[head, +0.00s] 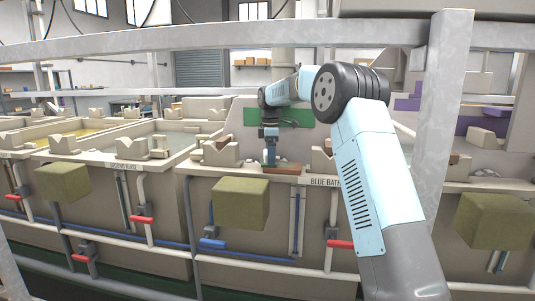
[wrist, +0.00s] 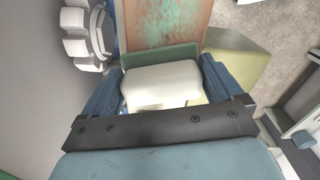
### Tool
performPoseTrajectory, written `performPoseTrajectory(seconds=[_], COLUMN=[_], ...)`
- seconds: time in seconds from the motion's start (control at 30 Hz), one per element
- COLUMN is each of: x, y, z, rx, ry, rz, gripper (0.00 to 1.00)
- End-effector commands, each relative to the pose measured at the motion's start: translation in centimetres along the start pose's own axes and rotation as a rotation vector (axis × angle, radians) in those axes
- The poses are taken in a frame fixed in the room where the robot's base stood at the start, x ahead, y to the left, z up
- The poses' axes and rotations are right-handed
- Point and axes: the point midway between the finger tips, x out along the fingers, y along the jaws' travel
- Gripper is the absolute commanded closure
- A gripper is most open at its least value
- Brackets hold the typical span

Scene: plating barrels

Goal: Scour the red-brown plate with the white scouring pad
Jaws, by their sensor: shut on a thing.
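My gripper (wrist: 160,84) is shut on the white scouring pad (wrist: 155,88), with a blue finger at each side of it in the wrist view. A green strip (wrist: 158,57) runs along the pad's far edge. The red-brown plate (wrist: 165,22) lies just beyond the pad and carries blotchy green stains. In the head view the plate (head: 284,169) lies flat on the tank ledge above the "BLUE BATH" label, and my gripper (head: 270,157) points down at its left end. The pad is too small to make out there. I cannot tell whether the pad touches the plate.
A grey metal rail (head: 220,38) and post (head: 447,130) stand in front of the tanks. Olive blocks (head: 240,203) hang on the tank fronts, with red-handled valves (head: 142,219) and pipes below. Cream saddle supports (head: 221,152) stand beside the plate. An open bath (head: 170,140) lies to the left.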

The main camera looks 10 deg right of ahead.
Motion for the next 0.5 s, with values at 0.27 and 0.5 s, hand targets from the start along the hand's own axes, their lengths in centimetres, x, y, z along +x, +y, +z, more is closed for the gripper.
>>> performPoseTrajectory(seconds=[0.27, 0.5], x=[1.0, 1.1], y=[-0.4, -0.6], z=[3.5, 4.2], rx=[0.020, 0.020], ry=[-0.013, -0.014], rz=[-0.016, -0.017], gripper=[0.68, 0.68])
